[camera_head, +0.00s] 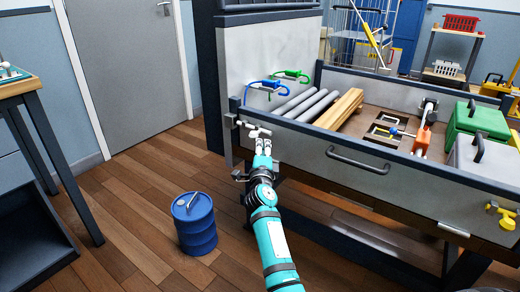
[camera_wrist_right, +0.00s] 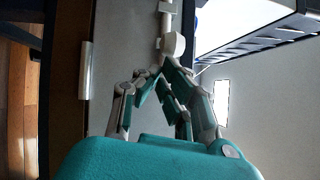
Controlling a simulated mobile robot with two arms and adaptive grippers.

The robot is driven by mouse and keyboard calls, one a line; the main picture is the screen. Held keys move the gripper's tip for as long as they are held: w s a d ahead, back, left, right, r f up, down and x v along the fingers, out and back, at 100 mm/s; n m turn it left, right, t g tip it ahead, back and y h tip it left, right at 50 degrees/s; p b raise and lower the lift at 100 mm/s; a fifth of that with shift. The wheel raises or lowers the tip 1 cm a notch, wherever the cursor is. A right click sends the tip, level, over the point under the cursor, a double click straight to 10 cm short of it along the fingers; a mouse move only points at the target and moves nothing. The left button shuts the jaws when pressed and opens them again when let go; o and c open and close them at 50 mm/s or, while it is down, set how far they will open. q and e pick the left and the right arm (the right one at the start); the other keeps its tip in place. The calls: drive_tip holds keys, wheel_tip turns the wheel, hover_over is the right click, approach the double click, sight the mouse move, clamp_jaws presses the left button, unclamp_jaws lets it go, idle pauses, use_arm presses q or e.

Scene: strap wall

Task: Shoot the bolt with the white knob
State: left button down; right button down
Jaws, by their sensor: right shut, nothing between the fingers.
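The white knob (camera_head: 254,133) sits on a pale bolt at the left end of the grey drawer front. In the right wrist view the white knob (camera_wrist_right: 173,45) shows large, with the bolt's bar (camera_wrist_right: 167,14) running up from it. My right gripper (camera_head: 263,147) is in front of the drawer, just below the knob. Its fingers (camera_wrist_right: 158,72) are shut and empty, with their tips close to the knob. I cannot tell whether they touch it. My left gripper is not in view.
The open drawer (camera_head: 240,109) holds grey rolls (camera_head: 305,104), wooden bars (camera_head: 340,108) and a green case (camera_head: 482,120). A drawer handle (camera_head: 357,162) sticks out right of my gripper. A blue drum (camera_head: 194,224) stands on the floor at left. A yellow knob (camera_head: 505,215) is at far right.

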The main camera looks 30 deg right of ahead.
drive_tip(key=shift+d, duration=0.15)
drive_tip(key=shift+w, duration=0.1)
drive_tip(key=w, duration=0.1)
drive_tip(key=w+a+b, duration=0.1)
drive_tip(key=w+b, duration=0.1)
drive_tip(key=w, duration=0.1)
drive_tip(key=shift+a+r, duration=0.1)
drive_tip(key=shift+a, duration=0.3)
